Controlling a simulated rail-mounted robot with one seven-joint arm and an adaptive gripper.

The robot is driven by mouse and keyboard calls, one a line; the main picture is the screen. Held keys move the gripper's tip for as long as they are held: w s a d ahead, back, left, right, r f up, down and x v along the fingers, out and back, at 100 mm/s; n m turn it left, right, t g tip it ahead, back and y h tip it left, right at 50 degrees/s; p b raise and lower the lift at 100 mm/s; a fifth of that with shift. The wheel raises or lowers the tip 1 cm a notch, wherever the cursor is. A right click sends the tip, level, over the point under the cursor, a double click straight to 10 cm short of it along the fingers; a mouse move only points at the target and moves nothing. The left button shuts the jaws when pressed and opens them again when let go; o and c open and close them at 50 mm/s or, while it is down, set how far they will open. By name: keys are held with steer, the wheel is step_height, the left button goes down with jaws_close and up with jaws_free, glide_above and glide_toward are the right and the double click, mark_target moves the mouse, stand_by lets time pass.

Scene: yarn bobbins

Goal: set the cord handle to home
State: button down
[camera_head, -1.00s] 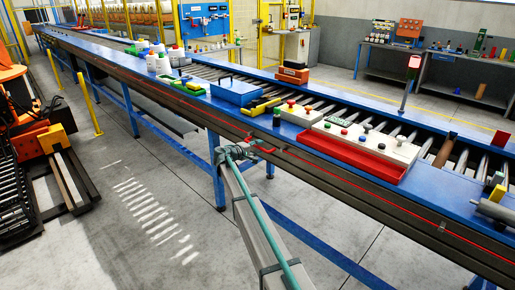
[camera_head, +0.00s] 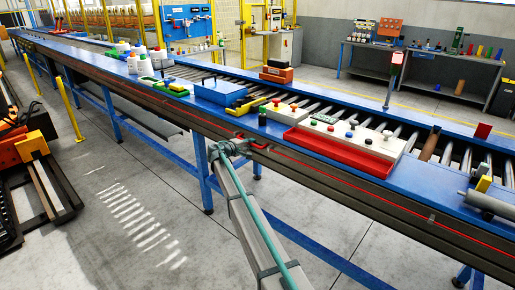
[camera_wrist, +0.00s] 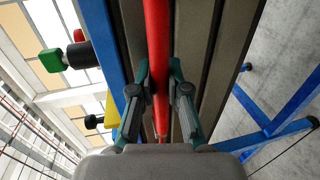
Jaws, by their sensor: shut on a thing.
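The red cord handle (camera_head: 258,146) is at the near side of the blue conveyor bench, on its dark side rail. A thin red cord (camera_head: 345,182) runs along that rail to the right. My gripper (camera_head: 238,144) is at the rail, at the left end of the red handle. In the wrist view the red bar (camera_wrist: 157,40) passes between the two fingers of my gripper (camera_wrist: 160,80), which are closed in on it from both sides. No mark for home can be made out.
A grey cylinder (camera_head: 490,203) lies at the right. The floor (camera_head: 130,240) in front is mostly clear.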

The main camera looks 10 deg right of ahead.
steer(key=c, duration=1.1)
jaws_free()
steer(key=shift+w+d, duration=0.2)
steer(key=shift+d, duration=0.05)
steer(key=shift+c, duration=0.2)
steer(key=shift+s+a, duration=0.1)
steer(key=v, duration=1.2)
